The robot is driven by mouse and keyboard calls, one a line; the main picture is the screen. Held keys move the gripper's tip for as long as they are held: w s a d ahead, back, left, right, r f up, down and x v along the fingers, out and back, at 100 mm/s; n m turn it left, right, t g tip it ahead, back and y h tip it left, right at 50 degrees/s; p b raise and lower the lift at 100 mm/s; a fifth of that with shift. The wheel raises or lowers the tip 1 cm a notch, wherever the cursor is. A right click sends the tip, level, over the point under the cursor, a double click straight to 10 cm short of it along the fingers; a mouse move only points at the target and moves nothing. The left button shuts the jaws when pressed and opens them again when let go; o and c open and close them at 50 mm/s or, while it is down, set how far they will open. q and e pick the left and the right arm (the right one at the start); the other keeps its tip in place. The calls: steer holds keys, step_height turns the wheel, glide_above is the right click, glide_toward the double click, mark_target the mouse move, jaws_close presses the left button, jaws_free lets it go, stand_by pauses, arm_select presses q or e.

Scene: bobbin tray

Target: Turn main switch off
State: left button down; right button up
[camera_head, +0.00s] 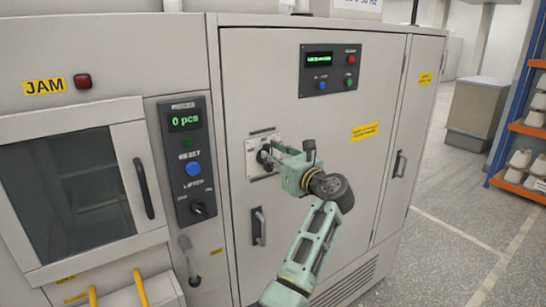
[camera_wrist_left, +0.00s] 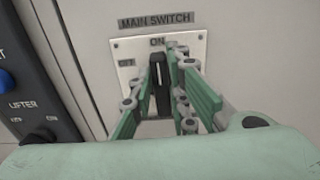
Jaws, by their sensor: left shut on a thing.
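The main switch is a black rotary handle (camera_wrist_left: 162,84) on a pale plate (camera_wrist_left: 126,48) marked ON at the top and OFF at the left. The handle stands upright, toward ON. A MAIN SWITCH label (camera_wrist_left: 156,20) is above it. In the head view the plate (camera_head: 250,163) is on the cabinet door, with the switch mostly hidden behind my gripper. My left gripper (camera_head: 267,157) reaches it from the right. In the left wrist view its green fingers (camera_wrist_left: 160,95) are shut on the handle, one on each side. My right gripper is not in view.
A control panel (camera_head: 188,160) with a blue button and a black knob is left of the switch. A door handle (camera_head: 258,227) is below it. A windowed door (camera_head: 75,185) is at far left. Shelves with bobbins (camera_head: 521,160) stand at right, beyond open floor (camera_head: 440,240).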

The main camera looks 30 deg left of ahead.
arm_select(q)
steer(key=n+b, duration=0.1)
steer(key=n, duration=0.1)
steer(key=n+b, duration=0.1)
steer(key=n, duration=0.2)
steer(key=s+n+b, duration=0.1)
steer(key=n, duration=0.1)
steer(key=shift+a+f+n, duration=0.2)
steer(key=shift+f+n, duration=0.1)
steer(key=shift+n, duration=0.1)
steer(key=n+b, duration=0.1)
steer(key=n, duration=0.1)
steer(key=n+b, duration=0.2)
steer(key=shift+s+a+f+n, duration=0.1)
steer(key=shift+s+f+n, duration=0.1)
steer(key=shift+f+n, duration=0.15)
steer(key=n+b, duration=0.4)
steer(key=n, duration=0.1)
steer(key=shift+s+f+b, duration=0.1)
steer(key=shift+f+b, duration=0.2)
steer(key=shift+n, duration=0.25)
steer(key=c, duration=1.7)
jaws_free()
